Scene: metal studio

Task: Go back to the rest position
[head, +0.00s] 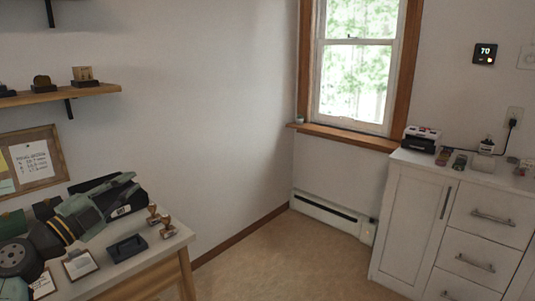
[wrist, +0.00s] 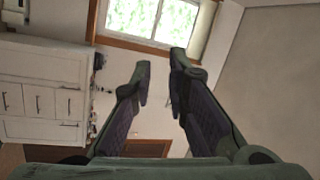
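My gripper (head: 122,192) is at the lower left in the head view, above the left counter, with my green and black arm reaching in from the left edge. In the wrist view my gripper (wrist: 160,72) has its two dark green fingers spread apart. Nothing is between the fingers. Beyond them the wrist view shows the wall and the window, so the gripper faces out into the room.
The left counter (head: 180,239) holds two wooden-handled stamps (head: 160,220), a dark ink pad (head: 127,248) and clipboards (head: 80,264). A white cabinet (head: 414,222) at the right bears a label printer (head: 421,139) and small items. Floor (head: 270,260) between is clear.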

